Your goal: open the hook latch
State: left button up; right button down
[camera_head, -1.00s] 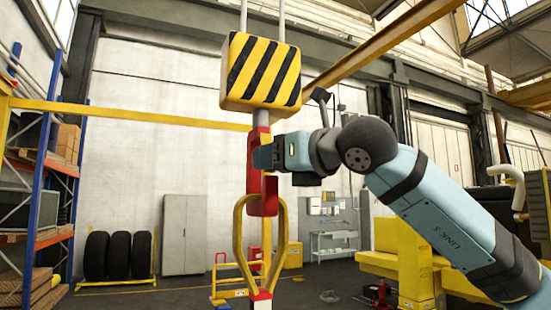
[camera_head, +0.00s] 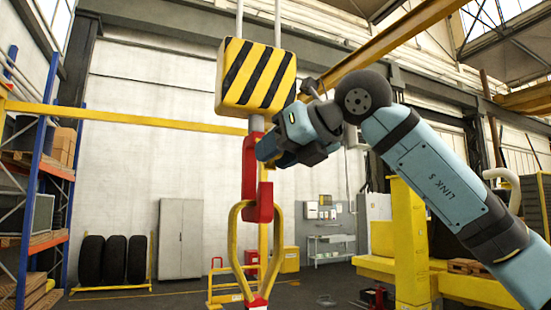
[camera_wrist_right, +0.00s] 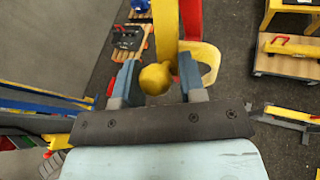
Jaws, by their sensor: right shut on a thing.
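A red hook (camera_head: 249,170) hangs upright below a yellow and black striped block (camera_head: 256,80) in the head view. A yellow bail (camera_head: 234,245) hangs in the hook's lower part. My right gripper (camera_head: 266,150) is at the hook's right side, tilted down to the left; its fingers are hard to make out there. In the right wrist view, its two blue fingers are shut on a round yellow knob (camera_wrist_right: 155,79). The knob is at the yellow latch bar (camera_wrist_right: 166,25), which runs beside the red hook (camera_wrist_right: 191,18). My left gripper is not in view.
A blue shelf rack (camera_head: 40,190) stands at the left. Tyres (camera_head: 114,260) and a grey cabinet (camera_head: 180,238) stand by the back wall. Yellow machinery (camera_head: 410,250) is at the right. Open air surrounds the hook on its left.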

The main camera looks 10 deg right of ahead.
jog(key=shift+s+r+g+h+p, duration=0.3)
jog(key=shift+s+r+g+h, duration=0.1)
jog(key=shift+r+g, duration=0.25)
jog(key=shift+m+g, duration=0.3)
jog(key=shift+g, duration=0.05)
jog(key=shift+r, duration=0.15)
jog(key=shift+h, duration=0.3)
